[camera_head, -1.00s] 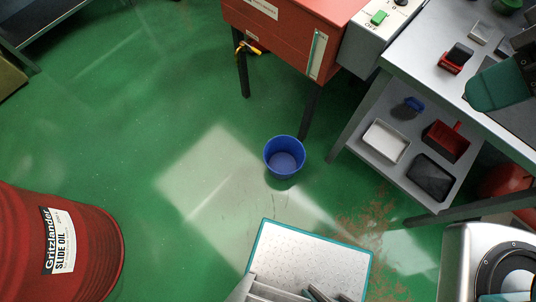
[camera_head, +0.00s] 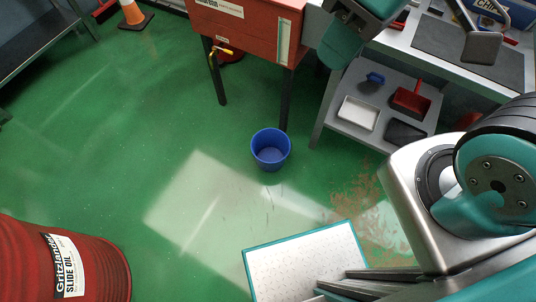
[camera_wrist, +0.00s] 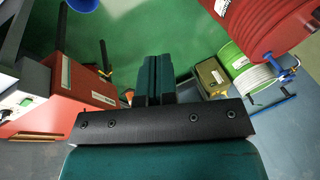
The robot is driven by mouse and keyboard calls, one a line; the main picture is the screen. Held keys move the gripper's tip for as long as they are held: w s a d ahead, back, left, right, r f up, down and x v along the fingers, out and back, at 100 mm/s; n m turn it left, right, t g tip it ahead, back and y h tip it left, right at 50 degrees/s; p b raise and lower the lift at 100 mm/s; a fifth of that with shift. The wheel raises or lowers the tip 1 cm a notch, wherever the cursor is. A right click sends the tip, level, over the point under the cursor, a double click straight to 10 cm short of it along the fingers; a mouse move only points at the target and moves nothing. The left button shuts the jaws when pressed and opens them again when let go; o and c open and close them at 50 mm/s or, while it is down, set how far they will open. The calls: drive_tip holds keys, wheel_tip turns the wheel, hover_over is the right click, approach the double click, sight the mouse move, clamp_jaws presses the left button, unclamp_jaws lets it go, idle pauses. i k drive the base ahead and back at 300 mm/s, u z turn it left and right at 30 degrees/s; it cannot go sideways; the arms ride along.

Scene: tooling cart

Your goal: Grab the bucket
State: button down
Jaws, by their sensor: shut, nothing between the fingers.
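The blue bucket (camera_head: 271,150) stands upright and open on the green floor in the head view, in front of the red cabinet. It looks empty inside. In the wrist view, part of a blue round thing, likely the bucket (camera_wrist: 81,5), is cut off by the top edge at the left. My gripper (camera_wrist: 152,65) shows in the wrist view with its teal fingers shut together and nothing between them. It is well apart from the bucket. In the head view, teal and grey parts of my arm hang over the right side.
The red cabinet (camera_head: 250,35) on dark legs stands behind the bucket. A grey cart (camera_head: 338,115) with trays on its lower shelf is to the right. A red oil drum (camera_head: 100,262) stands front left. Open floor lies left of the bucket.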

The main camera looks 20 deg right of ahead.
sight(270, 147)
drive_tip(key=u, duration=0.55)
drive_tip(key=k, duration=1.3)
drive_tip(key=u, duration=1.05)
drive_tip(key=i, duration=1.7)
drive_tip(key=z, duration=1.15)
drive_tip(key=i, duration=0.75)
drive_tip(key=z, duration=0.8)
